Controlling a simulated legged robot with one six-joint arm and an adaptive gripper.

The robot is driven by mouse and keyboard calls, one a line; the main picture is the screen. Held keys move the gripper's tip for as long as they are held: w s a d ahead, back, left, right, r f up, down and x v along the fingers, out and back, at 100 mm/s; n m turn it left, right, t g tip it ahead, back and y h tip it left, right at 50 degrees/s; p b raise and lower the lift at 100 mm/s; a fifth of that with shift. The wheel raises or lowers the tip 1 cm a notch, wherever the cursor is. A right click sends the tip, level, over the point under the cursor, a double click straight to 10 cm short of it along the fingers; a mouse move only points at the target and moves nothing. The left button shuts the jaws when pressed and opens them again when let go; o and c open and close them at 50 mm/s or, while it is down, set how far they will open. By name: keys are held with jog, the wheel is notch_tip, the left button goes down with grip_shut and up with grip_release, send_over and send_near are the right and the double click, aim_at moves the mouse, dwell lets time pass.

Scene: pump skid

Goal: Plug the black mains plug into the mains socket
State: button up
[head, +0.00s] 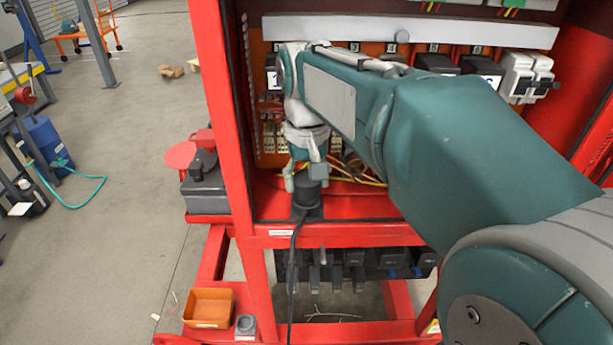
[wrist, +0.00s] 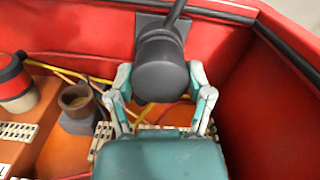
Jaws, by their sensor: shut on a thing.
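The black mains plug (head: 307,192) is at the cabinet's lower front edge, its cable hanging down over the red beam. It also shows as a round black body in the wrist view (wrist: 162,68). My gripper (head: 307,176) points down, shut on the plug, with one finger on each side; the fingers also show in the wrist view (wrist: 160,78). A dark block (head: 308,213) lies under the plug; I cannot tell whether they are joined. A dark square fitting with a round hollow (wrist: 77,100) sits on the orange panel and looks like a socket. Which is the mains socket is unclear.
The red cabinet frame (head: 227,130) and side wall (wrist: 268,110) stand close around the gripper. Yellow wires (wrist: 60,70) run near the plug. A red-topped fitting (wrist: 14,82) is at the left. Black switch units (head: 435,62) line the panel above. An orange bin (head: 209,307) sits below.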

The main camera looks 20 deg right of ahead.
jog(key=shift+f, duration=0.5)
jog(key=o, duration=1.3)
notch_tip(320, 180, up, 7)
jog(key=shift+r, duration=0.2)
jog(key=s+f+t, duration=0.2)
jog(key=s+f, duration=0.2)
jog(key=s+f+n+t, duration=0.1)
jog(key=s+f, duration=0.3)
jog(key=s, duration=0.1)
jog(key=s+f+t, duration=0.2)
jog(key=s+f, duration=0.2)
jog(key=shift+s+t, duration=0.3)
jog(key=shift+s, duration=0.1)
